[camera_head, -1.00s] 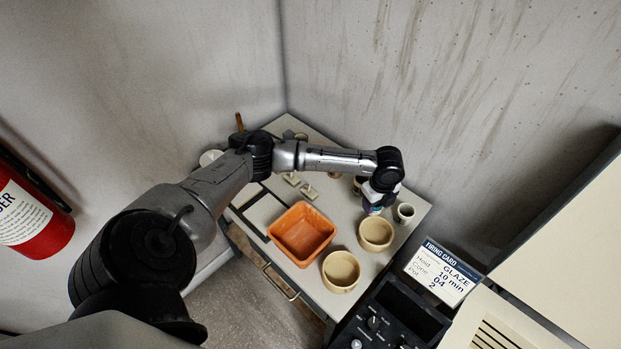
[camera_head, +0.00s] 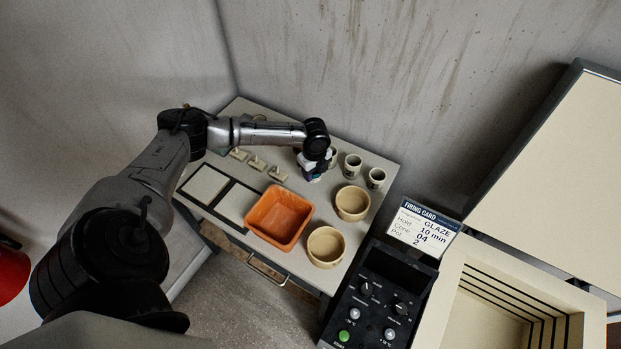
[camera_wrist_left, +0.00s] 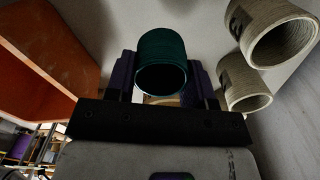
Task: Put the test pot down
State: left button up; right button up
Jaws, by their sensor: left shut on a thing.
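The test pot, a small dark green glazed cylinder (camera_wrist_left: 162,62), is between the fingers of my left gripper in the left wrist view. My left gripper (camera_head: 312,172) is shut on it. In the head view the gripper is over the grey table, behind the orange bin and left of the pale cups. The arm's end hides most of the pot there. I cannot tell whether the pot touches the table. My right gripper is in neither view.
Pale cups (camera_head: 352,165) (camera_head: 376,178) stand to the right. Two cream bowls (camera_head: 352,204) (camera_head: 326,246) and an orange bin (camera_head: 280,216) sit nearer. Small stands (camera_head: 257,163) are to the left. A firing card (camera_head: 424,228), control box (camera_head: 376,300) and open kiln (camera_head: 495,300) are at right.

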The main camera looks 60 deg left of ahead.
pick_arm(q)
jog(key=shift+s+a+f, duration=0.35)
jog(key=shift+f, duration=0.05)
jog(key=shift+f+b, duration=0.3)
jog(key=shift+f, duration=1.6)
jog(key=shift+f, duration=0.15)
jog(key=o, duration=0.9)
notch_tip(320, 180, up, 11)
jog(key=shift+f+p, duration=0.2)
jog(key=shift+p, duration=0.55)
jog(key=shift+r, duration=0.85)
